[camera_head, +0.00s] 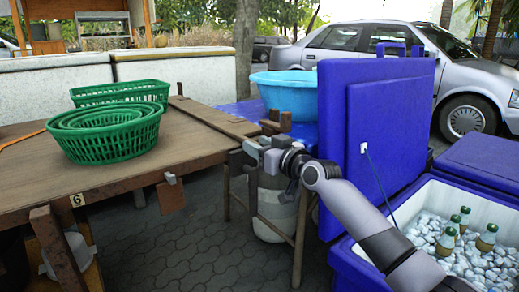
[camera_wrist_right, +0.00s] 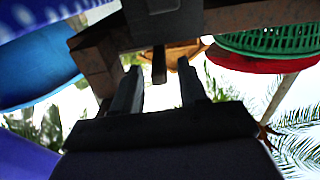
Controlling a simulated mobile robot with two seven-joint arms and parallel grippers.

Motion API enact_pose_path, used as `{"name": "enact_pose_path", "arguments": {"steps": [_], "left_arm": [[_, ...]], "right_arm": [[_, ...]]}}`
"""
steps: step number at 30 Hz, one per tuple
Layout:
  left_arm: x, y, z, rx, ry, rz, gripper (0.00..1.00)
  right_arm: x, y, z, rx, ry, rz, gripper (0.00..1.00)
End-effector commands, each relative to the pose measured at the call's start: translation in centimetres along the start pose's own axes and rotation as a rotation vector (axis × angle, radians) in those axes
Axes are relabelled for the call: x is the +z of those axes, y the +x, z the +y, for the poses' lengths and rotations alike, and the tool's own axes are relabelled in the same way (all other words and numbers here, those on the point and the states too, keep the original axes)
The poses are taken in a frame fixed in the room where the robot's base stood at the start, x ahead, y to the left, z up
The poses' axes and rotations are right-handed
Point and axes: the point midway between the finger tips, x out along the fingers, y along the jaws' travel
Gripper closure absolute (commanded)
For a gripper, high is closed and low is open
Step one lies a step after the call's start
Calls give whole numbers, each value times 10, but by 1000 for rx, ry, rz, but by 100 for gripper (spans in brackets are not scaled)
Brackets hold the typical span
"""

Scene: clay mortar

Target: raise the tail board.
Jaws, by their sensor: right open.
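A brown wooden table or cart bed (camera_head: 120,172) spans the left of the head view. A narrow board (camera_head: 212,118) lies along its right edge, with wooden blocks (camera_head: 276,121) at its far end; I cannot tell for sure which piece is the tail board. My right gripper (camera_head: 254,150) is at that right end, close below the wooden blocks. In the right wrist view my right gripper (camera_wrist_right: 158,88) has its fingers apart, with a dark wooden peg (camera_wrist_right: 159,65) showing between and beyond them. I cannot tell whether they touch it. My left gripper is not in view.
Green baskets (camera_head: 106,133) stand on the wooden top. A light blue tub (camera_head: 287,94) sits behind the right gripper. A blue cooler lid (camera_head: 372,140) stands upright at right, beside an open cooler with ice and bottles (camera_head: 465,235). A pale bucket (camera_head: 277,212) is below my gripper.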

Motion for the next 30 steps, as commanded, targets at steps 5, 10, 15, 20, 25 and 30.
{"name": "enact_pose_path", "arguments": {"steps": [5,10,15,20,25,30], "left_arm": [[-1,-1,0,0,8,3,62],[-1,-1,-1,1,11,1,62],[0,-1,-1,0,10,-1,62],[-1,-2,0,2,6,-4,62],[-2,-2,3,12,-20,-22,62],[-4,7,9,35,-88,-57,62]], "right_arm": [[0,1,0,0,0,0,57],[0,1,0,0,0,0,80],[0,0,0,0,0,0,100],[-2,0,0,0,10,0,100],[-9,0,1,0,63,1,100],[-22,1,3,0,164,2,100]]}}
